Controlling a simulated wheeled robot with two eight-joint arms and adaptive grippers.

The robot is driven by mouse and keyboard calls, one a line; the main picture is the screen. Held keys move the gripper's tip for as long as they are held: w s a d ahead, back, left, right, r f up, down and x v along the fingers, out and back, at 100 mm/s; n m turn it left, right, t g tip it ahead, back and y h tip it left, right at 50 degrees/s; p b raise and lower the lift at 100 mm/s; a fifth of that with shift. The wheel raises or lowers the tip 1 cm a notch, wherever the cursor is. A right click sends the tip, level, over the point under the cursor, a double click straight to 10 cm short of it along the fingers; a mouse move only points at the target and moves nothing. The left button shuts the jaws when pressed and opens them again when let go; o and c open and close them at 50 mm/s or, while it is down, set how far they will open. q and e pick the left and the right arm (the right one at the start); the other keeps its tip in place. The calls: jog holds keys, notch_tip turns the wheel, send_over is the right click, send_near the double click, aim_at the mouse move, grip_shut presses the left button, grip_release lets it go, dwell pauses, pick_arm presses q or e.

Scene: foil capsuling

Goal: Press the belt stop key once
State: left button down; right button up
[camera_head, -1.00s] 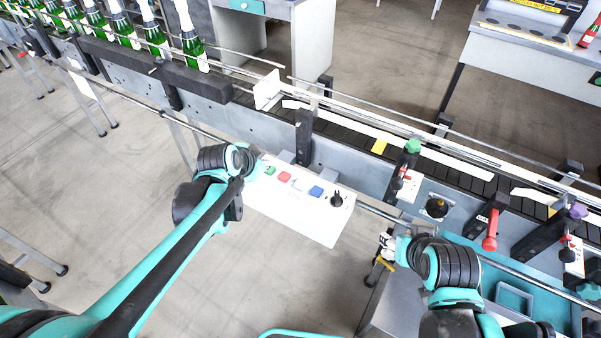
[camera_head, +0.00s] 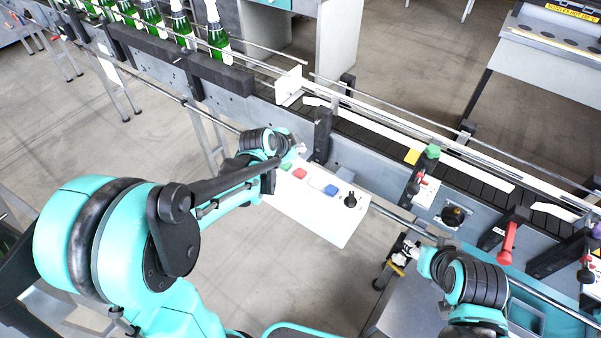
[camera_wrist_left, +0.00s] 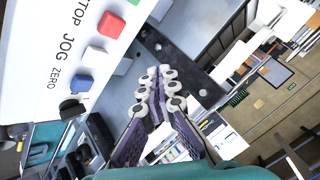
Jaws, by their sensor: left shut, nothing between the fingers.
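The white key panel (camera_head: 318,214) is fixed to the near side of the conveyor. Its red key (camera_head: 299,173) sits between the green key (camera_head: 285,164) and a white one. In the left wrist view the red key (camera_wrist_left: 111,25) stands by a partly cut-off label reading "TOP". My left gripper (camera_head: 300,148) is shut and empty, just past the green-key end of the panel on the conveyor side. In the left wrist view its closed fingertips (camera_wrist_left: 160,90) are apart from the keys. My right gripper (camera_head: 404,250) is right of the panel; its fingers are too small to judge.
A blue key (camera_head: 331,190) and a black knob (camera_head: 350,201) share the panel. A dark upright bracket (camera_head: 322,134) stands close to my left gripper. Green bottles (camera_head: 217,38) line the belt at upper left. Open floor lies below the panel.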

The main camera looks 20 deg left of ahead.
aim_at(299, 174)
pick_arm(q)
notch_tip(299, 174, down, 8)
jog(key=b, duration=0.6)
jog(key=shift+f+b, duration=0.2)
jog(key=shift+b, duration=0.1)
dwell(0.9)
jog(key=shift+f, duration=0.3)
jog(key=shift+f+b, duration=0.55)
jog(key=shift+b, duration=0.1)
dwell(0.5)
jog(key=shift+r, duration=0.15)
jog(key=shift+r+p, duration=0.8)
jog(key=shift+r, duration=0.05)
notch_tip(299, 174, up, 5)
jog(key=p, duration=0.4)
jog(key=shift+r, duration=0.1)
